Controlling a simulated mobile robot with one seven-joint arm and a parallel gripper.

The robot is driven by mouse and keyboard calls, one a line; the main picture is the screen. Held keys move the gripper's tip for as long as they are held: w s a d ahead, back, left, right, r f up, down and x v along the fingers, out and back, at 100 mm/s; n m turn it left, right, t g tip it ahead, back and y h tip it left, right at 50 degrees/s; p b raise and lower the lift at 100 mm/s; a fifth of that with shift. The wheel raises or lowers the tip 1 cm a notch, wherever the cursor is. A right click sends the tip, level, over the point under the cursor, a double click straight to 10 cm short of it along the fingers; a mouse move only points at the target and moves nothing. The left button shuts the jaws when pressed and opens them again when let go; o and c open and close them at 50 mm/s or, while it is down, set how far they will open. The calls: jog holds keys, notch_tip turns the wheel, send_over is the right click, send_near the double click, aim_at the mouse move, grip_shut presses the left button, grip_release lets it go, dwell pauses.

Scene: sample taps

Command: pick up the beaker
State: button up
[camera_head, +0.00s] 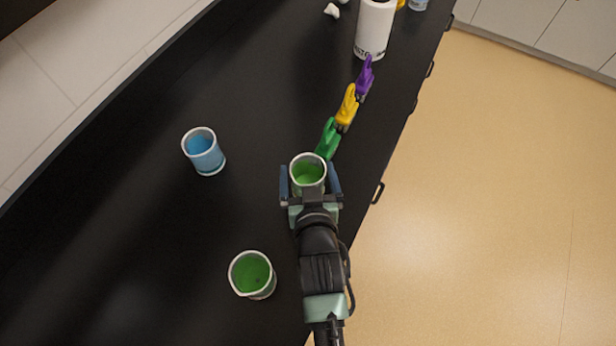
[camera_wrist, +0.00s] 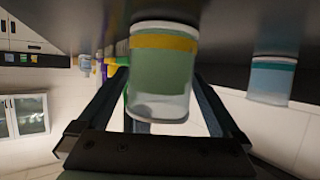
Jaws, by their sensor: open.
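A clear beaker with green contents (camera_head: 308,176) stands on the black counter (camera_head: 130,230) between the two fingers of my gripper (camera_head: 309,170). The gripper is open, with one finger on each side of the beaker. In the wrist view this beaker (camera_wrist: 162,75) shows upside down with a yellow band, between the fingers; whether either finger touches it I cannot tell. A second beaker with green contents (camera_head: 252,275) stands nearer, left of my arm. A beaker with blue contents (camera_head: 204,152) stands to the left; it also shows in the wrist view (camera_wrist: 271,80).
A white cylindrical container (camera_head: 374,28) stands farther back. The counter's right edge is close to my gripper. The counter between the left beakers is clear.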

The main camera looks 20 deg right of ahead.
jog(key=c, duration=1.2)
jog(key=shift+o, duration=0.2)
jog(key=shift+r, duration=0.15)
